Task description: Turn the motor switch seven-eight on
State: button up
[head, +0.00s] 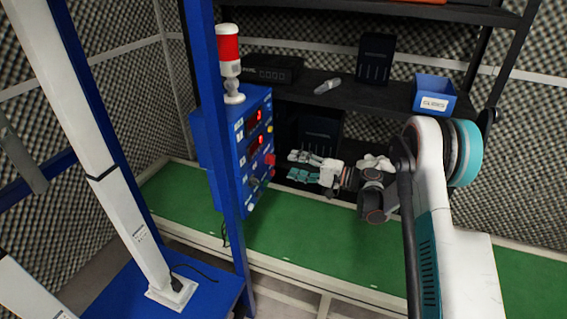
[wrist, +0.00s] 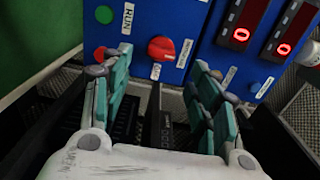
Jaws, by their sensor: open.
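A blue control box (head: 232,150) hangs on a blue post at centre left in the head view. In the wrist view its face (wrist: 200,20) carries a red rotary knob (wrist: 161,48) with small white labels beside it. The label text is too small to read surely, and I cannot tell the knob's on or off position. My gripper (head: 293,166) is to the right of the box, its fingers pointing at the face. In the wrist view my gripper (wrist: 160,62) is open, one finger on each side of the knob, apart from it and holding nothing.
The box also has a green button (wrist: 104,14) labelled RUN, a red lamp or button (wrist: 100,54) and lit red displays (wrist: 240,30). A red and white beacon (head: 230,55) stands on top. A black shelf (head: 385,100) with a blue bin (head: 433,94) stands behind my arm.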

jog(key=v, duration=0.4)
jog(key=shift+s+d, duration=0.15)
jog(key=shift+d, duration=0.2)
jog(key=s+r+n+h, duration=0.1)
jog(key=s+r+h, duration=0.8)
jog(key=s+r, duration=0.6)
jog(key=s+d+n+h, duration=0.1)
jog(key=s+d, duration=0.3)
jog(key=s, duration=0.4)
jog(key=s+d+n+h, duration=0.1)
jog(key=s+d+h, duration=0.3)
jog(key=s, duration=0.4)
jog(key=s+d+r+t+h, duration=0.1)
jog(key=s+d+h, duration=0.2)
jog(key=s, duration=0.6)
jog(key=shift+d+n, duration=0.4)
jog(key=shift+d, duration=0.2)
